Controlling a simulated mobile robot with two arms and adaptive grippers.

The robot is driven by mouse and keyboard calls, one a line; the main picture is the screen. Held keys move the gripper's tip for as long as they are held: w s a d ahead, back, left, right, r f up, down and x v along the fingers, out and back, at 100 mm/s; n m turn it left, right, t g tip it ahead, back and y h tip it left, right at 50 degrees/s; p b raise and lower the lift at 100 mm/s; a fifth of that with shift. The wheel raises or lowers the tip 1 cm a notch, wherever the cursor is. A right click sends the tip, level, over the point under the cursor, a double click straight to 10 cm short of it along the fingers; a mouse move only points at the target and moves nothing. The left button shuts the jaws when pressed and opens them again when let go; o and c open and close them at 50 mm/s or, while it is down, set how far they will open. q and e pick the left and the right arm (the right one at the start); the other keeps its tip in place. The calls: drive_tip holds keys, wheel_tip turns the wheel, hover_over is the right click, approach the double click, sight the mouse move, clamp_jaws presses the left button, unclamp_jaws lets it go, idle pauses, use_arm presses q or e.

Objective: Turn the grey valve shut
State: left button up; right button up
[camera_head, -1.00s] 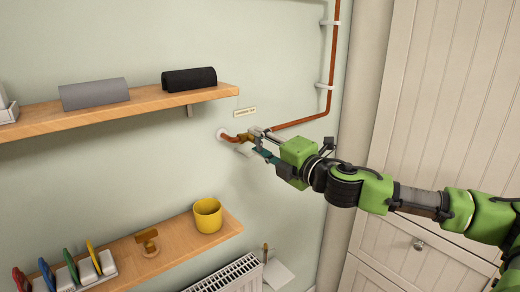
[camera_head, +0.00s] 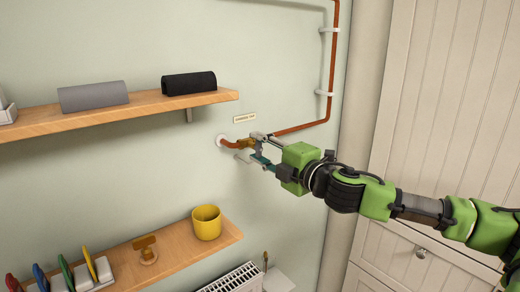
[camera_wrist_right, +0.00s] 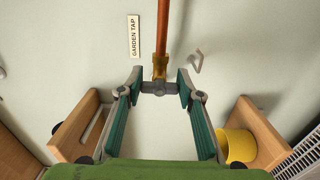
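The grey valve (camera_wrist_right: 158,88) is a short crossbar on a brass fitting (camera_wrist_right: 159,66) at the end of a copper pipe. In the head view the brass fitting (camera_head: 245,143) projects from the wall. My right gripper (camera_wrist_right: 159,82) is at the valve, its fingers spread to either side of the crossbar. The crossbar's ends lie close to both fingertips; contact is unclear. In the head view my right gripper (camera_head: 259,149) partly hides the valve. My left gripper is not in view.
A garden tap label (camera_wrist_right: 134,36) is on the wall. An upper shelf (camera_head: 120,109) holds grey and black rolls. A radiator (camera_head: 235,280) stands below. A pale hook-shaped piece (camera_wrist_right: 197,62) is beside the valve.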

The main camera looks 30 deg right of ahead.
drive_tip(key=shift+o, duration=1.4)
